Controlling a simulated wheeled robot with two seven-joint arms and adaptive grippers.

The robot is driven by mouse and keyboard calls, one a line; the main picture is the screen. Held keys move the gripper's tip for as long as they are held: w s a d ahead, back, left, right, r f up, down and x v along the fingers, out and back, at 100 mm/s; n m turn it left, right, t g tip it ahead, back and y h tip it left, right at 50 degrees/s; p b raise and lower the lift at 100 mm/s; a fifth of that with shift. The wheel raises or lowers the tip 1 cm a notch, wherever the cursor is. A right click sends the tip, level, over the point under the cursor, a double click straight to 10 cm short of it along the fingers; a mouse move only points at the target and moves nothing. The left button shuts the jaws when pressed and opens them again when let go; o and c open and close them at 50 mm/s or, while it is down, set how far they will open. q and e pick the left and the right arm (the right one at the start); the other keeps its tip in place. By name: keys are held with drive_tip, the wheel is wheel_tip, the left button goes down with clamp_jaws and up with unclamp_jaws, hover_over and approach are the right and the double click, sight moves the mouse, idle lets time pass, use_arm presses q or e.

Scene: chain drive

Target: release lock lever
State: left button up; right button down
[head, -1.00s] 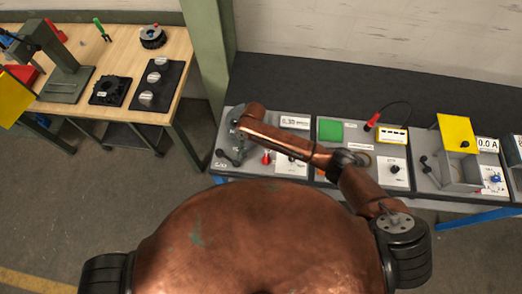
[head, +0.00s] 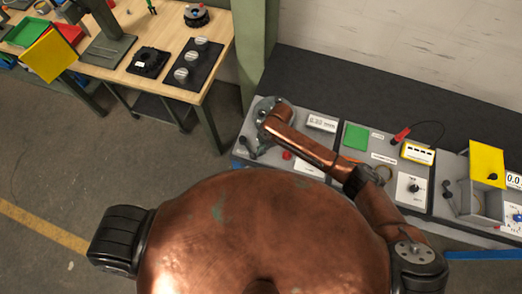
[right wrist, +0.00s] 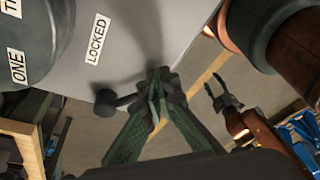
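In the right wrist view, the dark lock lever (right wrist: 106,102) has a round knob. It sticks out to the left beside a "LOCKED" label (right wrist: 97,38) on a grey housing (right wrist: 165,30). My right gripper (right wrist: 161,78) has its green fingers brought together at the tips, right by the lever's inner end. The fingers hide that end, so contact is not clear, and the knob lies outside them. In the head view, my copper right arm reaches over the left grey station (head: 322,123) and covers part of it. My left gripper (right wrist: 223,98) hangs open and empty in the right wrist view.
A green square (head: 356,137), a red-handled probe (head: 401,135) and a yellow meter (head: 417,153) are on the middle station. A yellow plate (head: 487,164) stands farther right. A wooden bench (head: 128,80) with parts is at the left, with open floor before it.

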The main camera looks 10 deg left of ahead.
drive_tip(key=shift+s, duration=0.2)
drive_tip(key=shift+w+d+r+p, duration=0.1)
drive_tip(key=shift+r+p, duration=0.55)
drive_tip(key=shift+p, duration=0.05)
drive_tip(key=p+v, duration=0.6)
drive_tip(key=v, duration=0.2)
drive_tip(key=shift+w+d+r, duration=0.15)
drive_tip(key=shift+d+r, duration=0.1)
drive_tip(key=shift+r, duration=0.05)
